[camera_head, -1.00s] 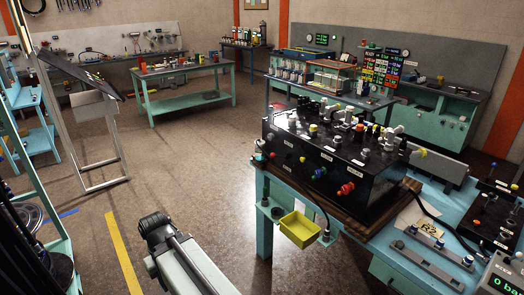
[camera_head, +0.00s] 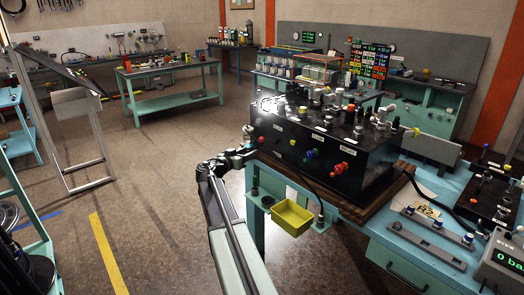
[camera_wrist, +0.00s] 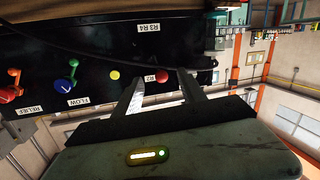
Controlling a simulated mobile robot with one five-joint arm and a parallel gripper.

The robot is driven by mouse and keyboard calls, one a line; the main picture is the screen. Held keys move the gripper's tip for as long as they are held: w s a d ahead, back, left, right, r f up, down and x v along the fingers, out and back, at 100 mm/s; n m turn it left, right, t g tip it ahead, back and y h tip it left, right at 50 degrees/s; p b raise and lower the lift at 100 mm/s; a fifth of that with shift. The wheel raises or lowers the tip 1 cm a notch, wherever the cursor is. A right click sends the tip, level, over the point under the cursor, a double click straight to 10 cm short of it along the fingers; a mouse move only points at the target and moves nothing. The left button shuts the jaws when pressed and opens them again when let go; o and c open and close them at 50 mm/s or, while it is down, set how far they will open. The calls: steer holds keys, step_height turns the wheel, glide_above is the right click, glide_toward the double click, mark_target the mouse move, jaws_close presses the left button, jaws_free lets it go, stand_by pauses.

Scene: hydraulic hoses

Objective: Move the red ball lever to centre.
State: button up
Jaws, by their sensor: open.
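The red ball lever (camera_wrist: 162,76) shows in the wrist view as a red ball on a black panel, beside a small white label. The view is upside down. My gripper (camera_wrist: 160,84) is open, with one finger on each side of the ball in the picture. I cannot tell whether the fingers touch it or how far off it is. In the head view my gripper (camera_head: 243,154) is at the left end of the black hydraulic box (camera_head: 352,150). The lever's shaft and tilt are not clear.
A yellow ball (camera_wrist: 115,75) is beside the red one. A blue knob (camera_wrist: 62,87) and a red knob (camera_wrist: 8,95) are farther left. In the head view a yellow bin (camera_head: 292,217) hangs under the box, near my arm.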

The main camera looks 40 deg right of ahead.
mark_target(260, 141)
steer(key=shift+h, duration=0.5)
steer(key=d, duration=0.3)
steer(key=w+d+r, duration=0.1)
steer(key=d, duration=0.3)
steer(key=w+d, duration=0.1)
steer(key=d, duration=0.2)
steer(key=shift+d+r, duration=0.25)
steer(key=shift+r, duration=0.15)
jaws_close()
stand_by(0.4)
